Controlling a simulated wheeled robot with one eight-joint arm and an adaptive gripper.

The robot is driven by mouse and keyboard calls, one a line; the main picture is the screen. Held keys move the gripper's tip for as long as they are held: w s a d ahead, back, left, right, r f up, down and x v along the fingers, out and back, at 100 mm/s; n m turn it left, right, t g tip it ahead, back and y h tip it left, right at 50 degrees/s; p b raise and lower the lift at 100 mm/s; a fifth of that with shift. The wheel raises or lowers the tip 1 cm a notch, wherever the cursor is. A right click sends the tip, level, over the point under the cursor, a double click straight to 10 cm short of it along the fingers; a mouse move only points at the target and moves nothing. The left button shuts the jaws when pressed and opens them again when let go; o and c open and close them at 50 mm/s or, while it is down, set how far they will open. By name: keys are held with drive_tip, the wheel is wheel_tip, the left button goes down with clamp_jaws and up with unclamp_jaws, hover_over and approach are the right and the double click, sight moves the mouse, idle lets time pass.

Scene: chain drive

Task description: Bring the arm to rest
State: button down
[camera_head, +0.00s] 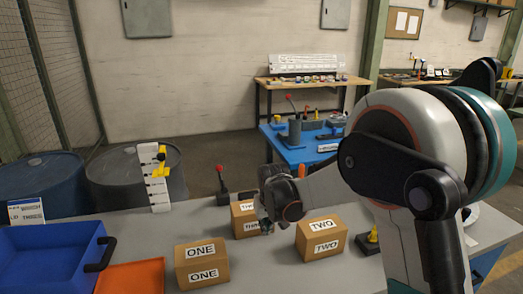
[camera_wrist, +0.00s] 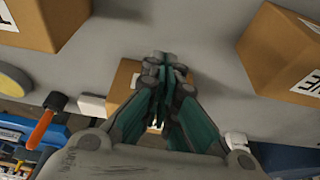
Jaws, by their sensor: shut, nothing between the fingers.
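My arm reaches across the grey table from the right in the head view. My gripper (camera_wrist: 163,65) is shut and empty in the wrist view, its fingertips together above the table. In the head view my gripper (camera_head: 266,222) hangs in front of the box marked THREE (camera_head: 242,214) and partly hides it. The box TWO (camera_head: 321,236) stands to the right of the gripper and the box ONE (camera_head: 201,263) to the left. Whether the fingers touch the middle box cannot be told.
A blue bin (camera_head: 50,258) and an orange tray (camera_head: 132,276) lie at the left of the table. A white post with a yellow slider (camera_head: 155,180) and a red-knobbed lever (camera_head: 221,180) stand along the far edge. A yellow-black object (camera_head: 371,238) is at the right.

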drive_tip(key=s+d+r+m+t, duration=0.1)
drive_tip(key=s+d+r+t, duration=0.1)
drive_tip(key=s+d+r, duration=1.1)
drive_tip(key=s+d+r+m+t, duration=0.1)
drive_tip(key=s+d, duration=0.1)
drive_tip(key=s, duration=0.8)
drive_tip(key=s+d+r+m+t, duration=0.1)
drive_tip(key=s+d, duration=0.2)
drive_tip(key=s, duration=0.7)
drive_tip(key=shift+d+r+h, duration=0.35)
drive_tip(key=shift+h, duration=0.05)
drive_tip(key=shift+w, duration=0.1)
